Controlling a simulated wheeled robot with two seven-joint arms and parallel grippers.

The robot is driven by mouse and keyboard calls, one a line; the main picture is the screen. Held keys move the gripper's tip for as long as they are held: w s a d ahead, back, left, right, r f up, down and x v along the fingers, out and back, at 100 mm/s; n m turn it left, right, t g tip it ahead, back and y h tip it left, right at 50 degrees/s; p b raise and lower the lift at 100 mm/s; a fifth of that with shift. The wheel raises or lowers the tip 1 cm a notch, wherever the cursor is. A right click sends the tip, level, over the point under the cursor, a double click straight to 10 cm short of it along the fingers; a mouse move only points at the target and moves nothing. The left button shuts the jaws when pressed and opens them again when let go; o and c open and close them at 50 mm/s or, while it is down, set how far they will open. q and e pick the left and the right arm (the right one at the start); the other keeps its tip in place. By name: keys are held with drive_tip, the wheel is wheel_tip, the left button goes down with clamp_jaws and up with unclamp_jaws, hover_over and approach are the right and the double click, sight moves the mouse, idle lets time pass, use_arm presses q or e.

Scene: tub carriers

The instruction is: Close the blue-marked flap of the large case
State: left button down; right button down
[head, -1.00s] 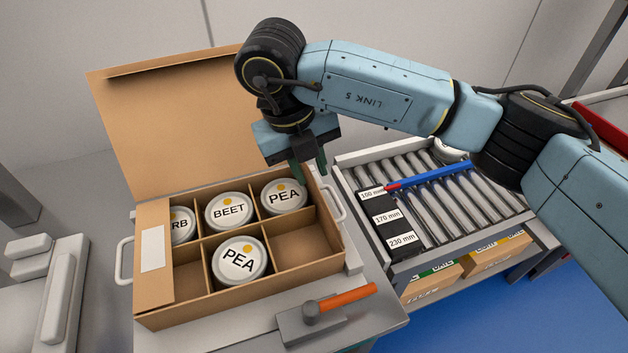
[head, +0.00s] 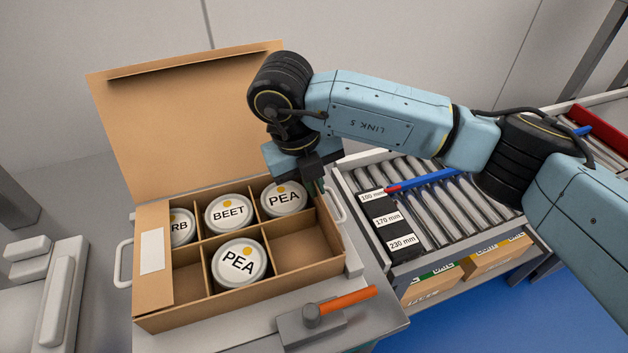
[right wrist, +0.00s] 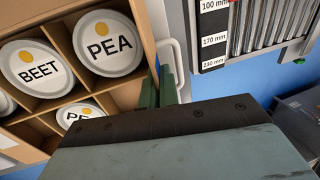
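The large case (head: 240,305) is an open cardboard box on a grey bench. Its tall back lid (head: 180,120) stands up. A left flap (head: 152,285) with a white label lies folded inward over the left compartments. My right gripper (head: 317,187) points down at the case's right wall, near the back right corner. In the right wrist view its green fingers (right wrist: 158,88) are close together beside the case's edge. I cannot tell whether anything is between them. My left gripper is out of view.
White tubs, marked PEA (head: 239,263), BEET (head: 228,213) and the like, sit in the compartments; the front right one is empty. A grey block with an orange handle (head: 347,298) lies in front. A roller conveyor (head: 440,205) stands at right.

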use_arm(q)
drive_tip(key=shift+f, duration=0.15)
use_arm(e)
drive_tip(key=h, duration=0.1)
drive_tip(key=a+t+h, duration=0.1)
drive_tip(key=h, duration=0.3)
drive_tip(key=shift+s+a+f+t, duration=0.25)
drive_tip(key=shift+a+f+t, duration=0.05)
drive_tip(key=shift+a+f, duration=0.05)
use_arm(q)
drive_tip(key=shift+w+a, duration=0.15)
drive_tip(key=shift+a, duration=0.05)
use_arm(e)
drive_tip(key=shift+a+f+t+h, duration=0.2)
drive_tip(key=shift+t+h, duration=0.1)
drive_tip(key=shift+h, duration=0.5)
drive_tip(key=shift+s, duration=0.1)
drive_tip(key=c, duration=2.1)
unclamp_jaws()
drive_tip(key=o, duration=0.5)
drive_tip(key=shift+f, duration=0.1)
drive_tip(key=shift+c, duration=0.2)
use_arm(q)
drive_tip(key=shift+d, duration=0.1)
